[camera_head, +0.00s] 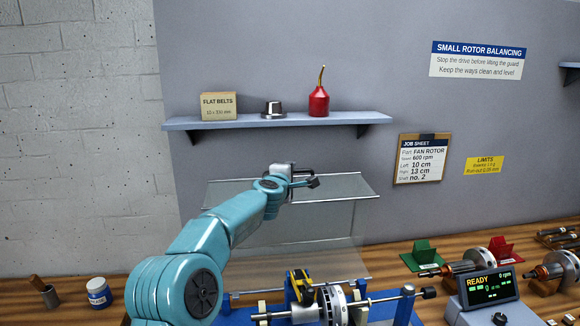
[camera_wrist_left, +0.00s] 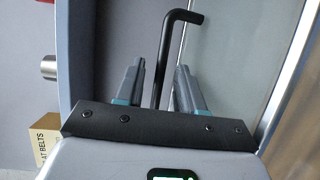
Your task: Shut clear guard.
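The clear guard (camera_head: 325,215) stands raised over the balancing machine, with a metal-edged upper rim. Its see-through pane also shows in the left wrist view (camera_wrist_left: 225,60). My left gripper (camera_head: 303,180) is at the guard's upper edge. In the left wrist view, a black bent handle bar (camera_wrist_left: 168,50) runs between the two fingers of my left gripper (camera_wrist_left: 160,85). The fingers are apart, with a gap seen on each side of the bar. The rotor (camera_head: 333,303) sits on the blue machine below. My right gripper is not in view.
A wall shelf (camera_head: 250,121) behind holds a box of flat belts (camera_head: 218,106), a dark-banded metal piece (camera_head: 273,109) and a red oil can (camera_head: 319,101). A display unit (camera_head: 487,290) reads READY, 0 rpm.

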